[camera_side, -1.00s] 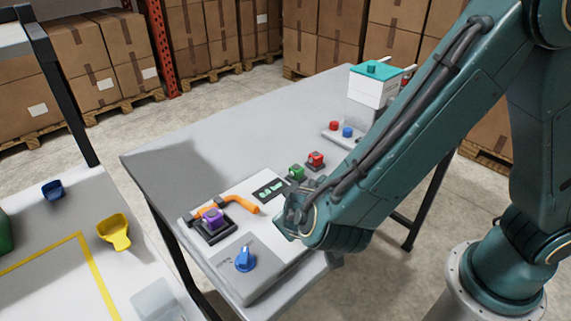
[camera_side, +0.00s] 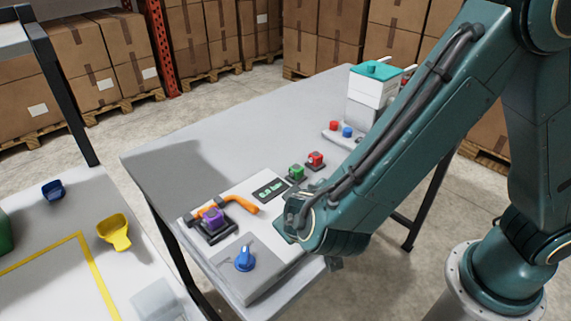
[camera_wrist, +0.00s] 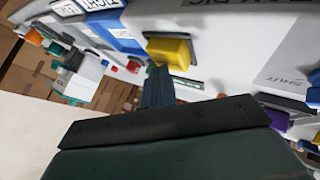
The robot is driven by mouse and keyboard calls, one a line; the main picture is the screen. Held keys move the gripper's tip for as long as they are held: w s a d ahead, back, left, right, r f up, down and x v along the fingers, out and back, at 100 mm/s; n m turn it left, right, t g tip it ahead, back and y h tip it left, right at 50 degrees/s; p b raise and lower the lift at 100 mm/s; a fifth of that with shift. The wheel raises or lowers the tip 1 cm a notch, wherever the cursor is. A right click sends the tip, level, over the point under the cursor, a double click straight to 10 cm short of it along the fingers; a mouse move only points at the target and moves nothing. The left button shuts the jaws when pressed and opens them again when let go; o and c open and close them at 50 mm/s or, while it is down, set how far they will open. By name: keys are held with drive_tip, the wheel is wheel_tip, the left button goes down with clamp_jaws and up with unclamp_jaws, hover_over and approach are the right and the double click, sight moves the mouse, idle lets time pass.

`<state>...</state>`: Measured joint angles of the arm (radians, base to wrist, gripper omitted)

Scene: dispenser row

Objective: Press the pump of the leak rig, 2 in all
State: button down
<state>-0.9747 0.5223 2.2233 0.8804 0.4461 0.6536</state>
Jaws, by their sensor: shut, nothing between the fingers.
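The leak rig (camera_side: 232,285) is a pale box at the table's near end in the side view. It carries a purple button (camera_side: 212,219) on a black base, an orange handle (camera_side: 240,205), a blue knob (camera_side: 245,258) and a small display. In the wrist view a yellow block (camera_wrist: 170,52) on a dark base sits on a pale panel lettered "AK RIG"; I cannot tell for sure that it is the pump. My gripper (camera_wrist: 158,75) is shut and empty, its tips close beside the yellow block. Contact is unclear. My arm hides the fingertips in the side view.
A green button (camera_side: 296,172) and a red button (camera_side: 316,160) stand just beyond the rig. A white dispenser with a teal top (camera_side: 375,72) is at the table's far end. A yellow scoop (camera_side: 115,232) lies on the left bench. The table's far left is clear.

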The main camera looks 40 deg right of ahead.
drive_tip(key=shift+f, duration=0.5)
idle(0.6)
drive_tip(key=shift+r, duration=1.3)
drive_tip(key=shift+r, duration=0.15)
drive_tip(key=shift+r, duration=2.35)
drive_tip(key=shift+d, duration=0.1)
